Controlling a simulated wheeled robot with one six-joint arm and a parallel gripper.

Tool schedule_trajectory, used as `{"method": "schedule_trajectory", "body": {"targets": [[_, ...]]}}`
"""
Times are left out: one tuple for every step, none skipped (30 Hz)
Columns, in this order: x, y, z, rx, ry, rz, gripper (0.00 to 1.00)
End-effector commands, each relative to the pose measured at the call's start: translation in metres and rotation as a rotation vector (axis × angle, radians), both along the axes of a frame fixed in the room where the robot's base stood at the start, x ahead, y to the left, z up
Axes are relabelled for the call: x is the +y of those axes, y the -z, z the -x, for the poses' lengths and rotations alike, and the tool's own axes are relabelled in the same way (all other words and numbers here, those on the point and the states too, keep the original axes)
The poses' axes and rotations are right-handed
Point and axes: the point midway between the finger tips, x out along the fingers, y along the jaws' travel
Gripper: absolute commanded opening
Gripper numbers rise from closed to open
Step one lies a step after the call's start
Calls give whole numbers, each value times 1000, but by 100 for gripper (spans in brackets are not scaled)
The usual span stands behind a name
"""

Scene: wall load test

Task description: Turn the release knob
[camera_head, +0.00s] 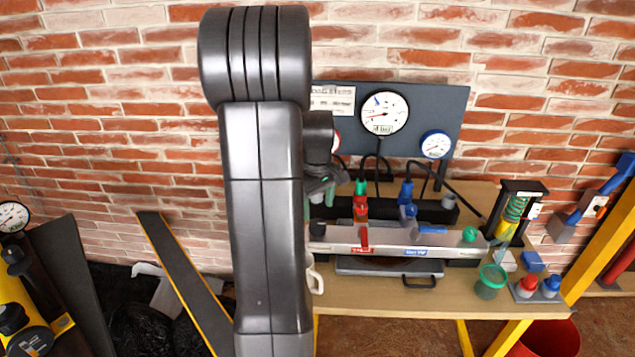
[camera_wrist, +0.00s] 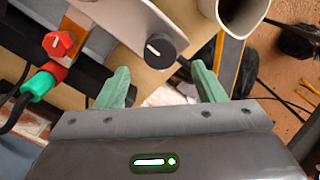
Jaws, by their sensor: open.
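A round black knob (camera_wrist: 160,50) with a white line on its face stands at the end of a silver panel (camera_wrist: 115,20) in the wrist view. In the head view a black knob (camera_head: 317,228) sits at the left end of the silver bar (camera_head: 340,236). My gripper (camera_wrist: 160,73) is open, with two pale green fingers apart. The black knob lies just beyond the fingertips, between their lines, with nothing held. I cannot read a label naming it the release knob.
A red knob (camera_wrist: 57,44) and green connector (camera_wrist: 39,84) lie left of the black knob. A white cup (camera_wrist: 229,20) stands close on the right. The bench (camera_head: 400,300) also bears a green jar (camera_head: 490,282). A gauge board (camera_head: 460,105) stands behind.

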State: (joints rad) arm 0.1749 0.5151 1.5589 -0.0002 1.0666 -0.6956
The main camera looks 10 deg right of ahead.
Motion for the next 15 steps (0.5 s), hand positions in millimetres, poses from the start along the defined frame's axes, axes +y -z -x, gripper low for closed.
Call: {"method": "schedule_trajectory", "body": {"targets": [[0, -14, -1, -6, 0, 1, 63], [0, -21, -1, -6, 0, 1, 63], [0, -31, -1, -6, 0, 1, 63], [0, -37, -1, -5, 0, 1, 63], [0, -43, -1, -5, 0, 1, 63], [0, -51, -1, -5, 0, 1, 63], [0, -57, -1, -4, 0, 1, 63], [0, -62, -1, -4, 0, 1, 63], [0, -67, -1, -3, 0, 1, 63], [0, -71, -1, -3, -1, 1, 63], [0, -75, -1, -3, -1, 1, 63], [0, -78, -1, -3, -1, 1, 63], [0, -81, 0, -1, -1, 0, 63], [0, -82, 0, -1, -1, 0, 63], [0, -84, 0, -1, -1, 0, 63]]}}
